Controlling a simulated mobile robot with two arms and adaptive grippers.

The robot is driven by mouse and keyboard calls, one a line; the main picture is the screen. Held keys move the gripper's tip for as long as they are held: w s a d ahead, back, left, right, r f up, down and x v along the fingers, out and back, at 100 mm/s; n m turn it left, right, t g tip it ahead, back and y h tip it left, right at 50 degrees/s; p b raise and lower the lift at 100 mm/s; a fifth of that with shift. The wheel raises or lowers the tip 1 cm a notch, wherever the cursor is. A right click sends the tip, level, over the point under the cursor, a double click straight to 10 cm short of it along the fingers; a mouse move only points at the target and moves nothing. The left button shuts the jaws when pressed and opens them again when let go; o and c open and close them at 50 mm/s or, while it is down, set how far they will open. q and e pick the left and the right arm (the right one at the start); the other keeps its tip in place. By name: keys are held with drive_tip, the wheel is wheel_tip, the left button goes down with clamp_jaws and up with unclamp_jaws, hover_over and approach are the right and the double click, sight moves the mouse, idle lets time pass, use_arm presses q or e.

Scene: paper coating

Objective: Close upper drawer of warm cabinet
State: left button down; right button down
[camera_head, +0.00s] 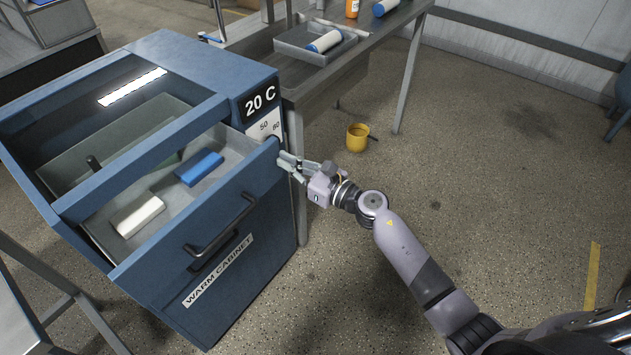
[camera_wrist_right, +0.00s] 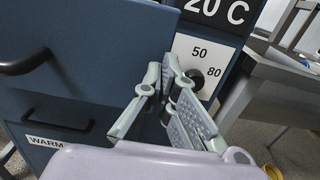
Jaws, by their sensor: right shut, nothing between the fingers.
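The blue warm cabinet (camera_head: 283,200) stands at the left in the head view. Its upper drawer (camera_head: 180,228) is pulled out, with a dark bar handle (camera_head: 222,228) on its front. A blue block (camera_head: 199,168) and a white block (camera_head: 138,215) lie inside the drawer. My right gripper (camera_head: 284,160) is shut and empty at the right edge of the drawer front, by the dial. In the right wrist view my right gripper's fingers (camera_wrist_right: 163,85) are close to the drawer front (camera_wrist_right: 95,50); whether they touch it I cannot tell. My left gripper is not in view.
A metal table (camera_head: 375,40) stands behind the cabinet, with a grey tray (camera_head: 290,45) holding a blue-and-white bottle (camera_head: 325,41). A yellow mug (camera_head: 357,137) is on the floor. The floor to the right of the cabinet is mostly clear.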

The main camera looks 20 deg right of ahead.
drive_tip(key=b+x, duration=0.1)
drive_tip(key=x, duration=0.6)
drive_tip(key=shift+w+a+b, duration=0.2)
drive_tip(key=shift+w+b, duration=0.05)
drive_tip(key=shift+b, duration=0.15)
drive_tip(key=shift+d+f, duration=0.1)
